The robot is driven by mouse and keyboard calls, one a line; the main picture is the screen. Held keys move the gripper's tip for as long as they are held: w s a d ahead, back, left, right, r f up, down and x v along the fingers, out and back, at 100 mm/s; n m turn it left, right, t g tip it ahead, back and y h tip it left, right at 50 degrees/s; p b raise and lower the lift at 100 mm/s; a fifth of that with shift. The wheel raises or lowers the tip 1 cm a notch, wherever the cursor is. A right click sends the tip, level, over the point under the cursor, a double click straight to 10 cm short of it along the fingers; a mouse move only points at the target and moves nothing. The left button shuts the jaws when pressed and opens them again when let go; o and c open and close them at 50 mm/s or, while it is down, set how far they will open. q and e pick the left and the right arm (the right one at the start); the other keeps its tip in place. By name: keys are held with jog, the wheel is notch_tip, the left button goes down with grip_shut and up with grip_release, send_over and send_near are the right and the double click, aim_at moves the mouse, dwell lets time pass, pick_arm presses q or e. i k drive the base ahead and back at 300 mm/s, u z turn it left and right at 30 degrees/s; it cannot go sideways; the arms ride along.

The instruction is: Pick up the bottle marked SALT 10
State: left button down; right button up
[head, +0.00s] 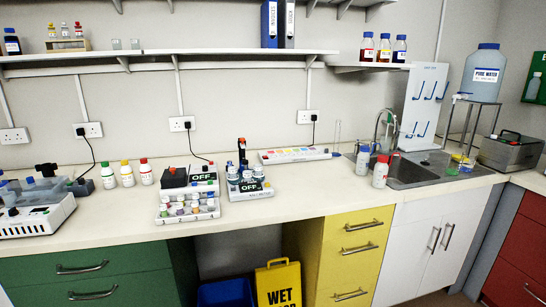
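No bottle label reading SALT 10 can be made out; the small labels are too small to read. Three white bottles stand upright on the left of the bench: one with a green cap (108,179), one with a yellow cap (127,177) and one with a red cap (146,175). Two more white bottles stand by the sink's left edge, one with a blue cap (363,160) and one with a red cap (380,175). Neither of my grippers is in view.
A white instrument (38,219) stands at the far left. Two units marked OFF and a rack of small vials (188,211) fill the middle. The sink (408,172) is at right. Bare worktop (110,217) lies before the three left bottles. Shelves hang above.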

aim_at(127, 174)
jog(key=z, duration=1.35)
jog(key=k, duration=1.5)
jog(key=u, duration=1.9)
jog(key=i, duration=0.5)
jog(key=u, duration=0.1)
